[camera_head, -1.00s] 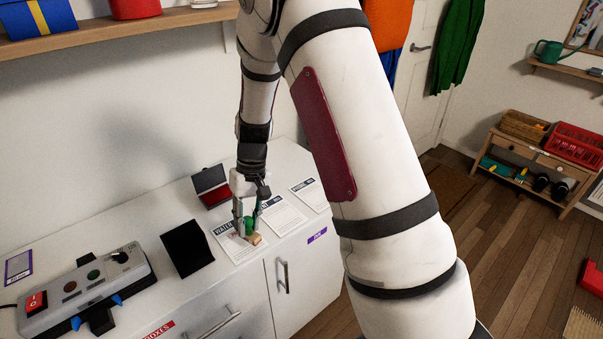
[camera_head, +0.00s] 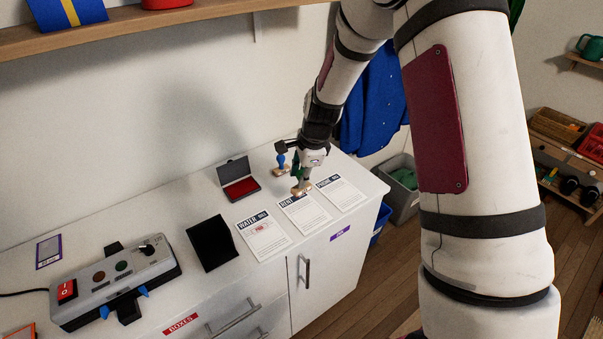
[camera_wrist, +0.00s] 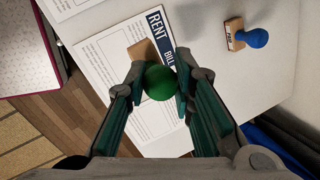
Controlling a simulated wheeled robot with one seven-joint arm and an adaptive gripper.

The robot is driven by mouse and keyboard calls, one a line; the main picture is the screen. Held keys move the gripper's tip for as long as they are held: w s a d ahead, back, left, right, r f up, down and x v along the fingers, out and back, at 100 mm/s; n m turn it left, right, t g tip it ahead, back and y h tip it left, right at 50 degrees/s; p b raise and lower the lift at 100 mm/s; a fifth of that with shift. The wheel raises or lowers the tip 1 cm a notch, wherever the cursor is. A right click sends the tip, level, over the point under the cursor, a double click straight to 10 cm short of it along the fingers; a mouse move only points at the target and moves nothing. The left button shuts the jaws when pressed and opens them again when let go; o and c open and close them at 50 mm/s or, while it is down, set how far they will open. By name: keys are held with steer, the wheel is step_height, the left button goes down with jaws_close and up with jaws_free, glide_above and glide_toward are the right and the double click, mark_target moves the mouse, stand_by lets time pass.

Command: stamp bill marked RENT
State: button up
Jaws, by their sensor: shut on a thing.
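The bill marked RENT (camera_head: 308,216) lies on the white counter between the WATER bill (camera_head: 262,240) and the PHONE bill (camera_head: 342,194). My gripper (camera_head: 301,176) is shut on a stamp with a round green knob (camera_wrist: 160,83) and a wooden base (camera_head: 301,190). The stamp is over the top part of the RENT bill; I cannot tell whether it touches the paper. The WATER bill carries a small red mark. The stamp's underside is hidden.
An open red ink pad (camera_head: 241,188) lies behind the bills. A blue-handled stamp (camera_wrist: 257,38) stands beyond the RENT bill. A black panel (camera_head: 212,243) and a grey switch box (camera_head: 115,285) are left. The counter's front edge is close to the bills.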

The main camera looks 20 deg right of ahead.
mark_target(301, 193)
steer(key=shift+w+f, duration=0.1)
steer(key=shift+f, duration=0.1)
steer(key=shift+a+f+b, duration=0.1)
steer(key=shift+f+b, duration=1.2)
steer(key=shift+f, duration=1.5)
steer(key=shift+f, duration=0.55)
steer(key=shift+r, duration=0.1)
steer(key=shift+r+p, duration=1.35)
steer(key=shift+r, duration=2.1)
